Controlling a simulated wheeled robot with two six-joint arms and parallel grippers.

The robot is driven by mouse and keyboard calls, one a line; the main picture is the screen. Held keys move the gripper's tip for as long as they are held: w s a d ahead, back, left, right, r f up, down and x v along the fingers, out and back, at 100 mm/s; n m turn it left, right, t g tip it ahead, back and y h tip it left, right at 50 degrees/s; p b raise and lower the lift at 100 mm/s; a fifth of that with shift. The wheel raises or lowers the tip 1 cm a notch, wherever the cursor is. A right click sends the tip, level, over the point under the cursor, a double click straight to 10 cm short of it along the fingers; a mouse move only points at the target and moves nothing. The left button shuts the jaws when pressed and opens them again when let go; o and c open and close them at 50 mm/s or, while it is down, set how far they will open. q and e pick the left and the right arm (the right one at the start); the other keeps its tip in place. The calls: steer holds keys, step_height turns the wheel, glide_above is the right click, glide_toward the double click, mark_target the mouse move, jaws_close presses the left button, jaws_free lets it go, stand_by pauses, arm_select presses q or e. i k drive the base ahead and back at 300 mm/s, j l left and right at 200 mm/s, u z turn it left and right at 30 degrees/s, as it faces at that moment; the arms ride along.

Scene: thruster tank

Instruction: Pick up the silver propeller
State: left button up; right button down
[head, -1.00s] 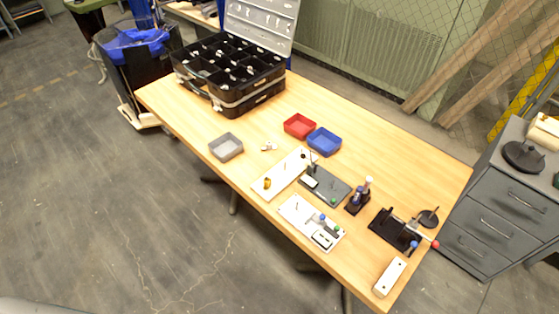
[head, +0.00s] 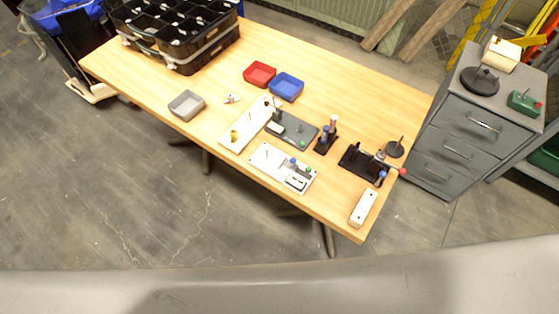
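A small whitish-silver piece (head: 231,98) lies on the wooden table (head: 330,80), between the grey tray (head: 186,105) and the red tray (head: 260,74). It may be the silver propeller, but it is too small to tell its shape. Neither of my grippers is in view.
A blue tray (head: 286,86) sits beside the red one. A white board (head: 247,126), a dark grey board (head: 293,130), a white fixture plate (head: 283,168) and a black fixture (head: 364,163) fill the near right part. A black compartment case (head: 205,50) stands at the far left. A grey drawer cabinet (head: 470,120) is at right.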

mark_target(232, 99)
steer(key=i+j, duration=0.2)
steer(key=j, duration=0.2)
steer(key=i+j, duration=0.25)
steer(key=j, duration=0.15)
steer(key=i+j, duration=0.2)
steer(key=j, duration=0.25)
